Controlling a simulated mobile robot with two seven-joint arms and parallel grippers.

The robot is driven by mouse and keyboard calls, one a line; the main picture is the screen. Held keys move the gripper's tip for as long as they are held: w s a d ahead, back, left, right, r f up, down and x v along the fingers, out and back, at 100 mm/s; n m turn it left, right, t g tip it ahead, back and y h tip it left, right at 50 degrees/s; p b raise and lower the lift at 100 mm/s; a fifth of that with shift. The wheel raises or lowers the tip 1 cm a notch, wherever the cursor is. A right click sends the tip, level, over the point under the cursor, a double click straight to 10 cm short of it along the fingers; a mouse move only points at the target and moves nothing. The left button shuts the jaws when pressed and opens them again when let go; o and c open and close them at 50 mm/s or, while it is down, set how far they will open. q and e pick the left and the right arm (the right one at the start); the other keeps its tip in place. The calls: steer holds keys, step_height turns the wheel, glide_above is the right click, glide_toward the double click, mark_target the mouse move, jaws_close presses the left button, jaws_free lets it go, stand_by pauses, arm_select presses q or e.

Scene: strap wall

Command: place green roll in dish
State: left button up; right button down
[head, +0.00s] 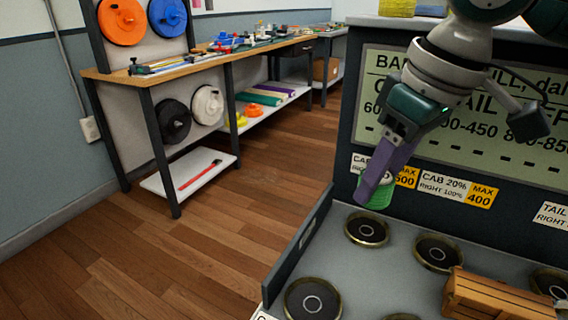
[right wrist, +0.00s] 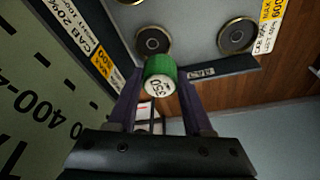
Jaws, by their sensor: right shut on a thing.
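The green roll (head: 381,197) is between the purple fingers of my right gripper (head: 373,190), which is shut on it. In the right wrist view the green roll (right wrist: 160,66) shows a white end face marked 350, between the fingertips. In the head view the roll is above the back of the grey tray, near a round dark dish (head: 367,228) with a brass rim. More such dishes are the one to its right (head: 437,252) and the one at the front left (head: 312,300). The right wrist view shows two dishes (right wrist: 153,40) (right wrist: 237,35) beyond the roll. My left gripper is not in view.
A wooden crate (head: 497,298) stands on the tray at the right. A raised dark edge (head: 300,245) bounds the tray on the left. A labelled panel (head: 470,120) rises behind it. A workbench (head: 200,65) stands farther left, with open floor between.

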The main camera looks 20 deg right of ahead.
mark_target(365, 229)
steer(key=shift+w+d+f, duration=0.45)
steer(key=shift+d+f, duration=0.05)
steer(key=shift+f, duration=0.2)
step_height(365, 229, down, 5)
steer(key=shift+f+b, duration=0.2)
steer(key=shift+b, duration=0.6)
steer(key=shift+w+d+f, duration=0.1)
steer(key=shift+f, duration=0.15)
steer(key=c, duration=0.5)
jaws_free()
steer(key=shift+o, duration=1)
